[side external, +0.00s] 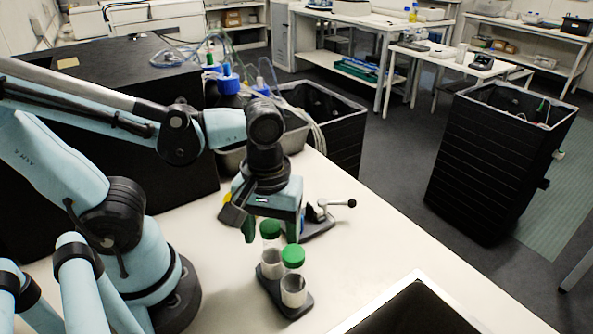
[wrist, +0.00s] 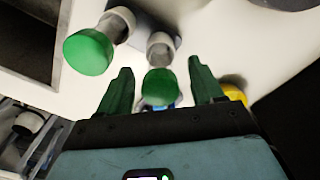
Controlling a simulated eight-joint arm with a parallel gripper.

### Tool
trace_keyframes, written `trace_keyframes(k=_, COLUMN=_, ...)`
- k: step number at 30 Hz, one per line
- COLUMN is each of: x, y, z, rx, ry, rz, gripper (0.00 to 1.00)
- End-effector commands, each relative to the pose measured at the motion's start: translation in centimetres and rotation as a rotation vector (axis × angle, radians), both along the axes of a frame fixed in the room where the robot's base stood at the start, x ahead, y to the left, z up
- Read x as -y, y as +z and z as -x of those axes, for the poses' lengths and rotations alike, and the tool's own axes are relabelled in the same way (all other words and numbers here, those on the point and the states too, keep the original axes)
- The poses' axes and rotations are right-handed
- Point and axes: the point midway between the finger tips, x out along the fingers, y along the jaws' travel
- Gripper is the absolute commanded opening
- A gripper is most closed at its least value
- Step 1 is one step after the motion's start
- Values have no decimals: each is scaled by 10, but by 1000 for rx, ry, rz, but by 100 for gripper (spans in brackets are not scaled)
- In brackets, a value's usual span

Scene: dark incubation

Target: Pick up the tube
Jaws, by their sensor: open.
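Two clear tubes with green caps stand upright in a small dark rack (side external: 270,290) on the white bench. The back tube (side external: 270,229) is below my gripper (side external: 271,234), and the front tube (side external: 293,257) stands just beside it. My gripper points down and is open. In the wrist view its green fingers (wrist: 162,85) lie either side of one green cap (wrist: 158,87), with visible gaps and nothing held. The other tube's cap (wrist: 88,52) is to the left, outside the fingers. Whether the fingertips reach below the cap's rim is unclear.
A small device with a black-knobbed lever (side external: 322,214) stands just behind the rack. An open dark bin with a white rim (side external: 420,310) is at the front right. Blue-capped bottles (side external: 228,82) and tubing sit in a metal tray behind.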

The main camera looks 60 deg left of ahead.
Motion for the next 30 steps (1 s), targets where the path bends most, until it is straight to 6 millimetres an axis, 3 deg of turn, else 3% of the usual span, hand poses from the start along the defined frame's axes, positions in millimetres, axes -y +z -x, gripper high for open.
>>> trace_keyframes(k=9, x=0, y=-3, z=0, rx=1, ry=0, rz=1, gripper=66)
trace_keyframes(k=21, x=0, y=-3, z=0, rx=0, ry=0, rz=0, gripper=7)
trace_keyframes(k=30, x=0, y=-2, z=0, rx=0, ry=0, rz=0, gripper=7)
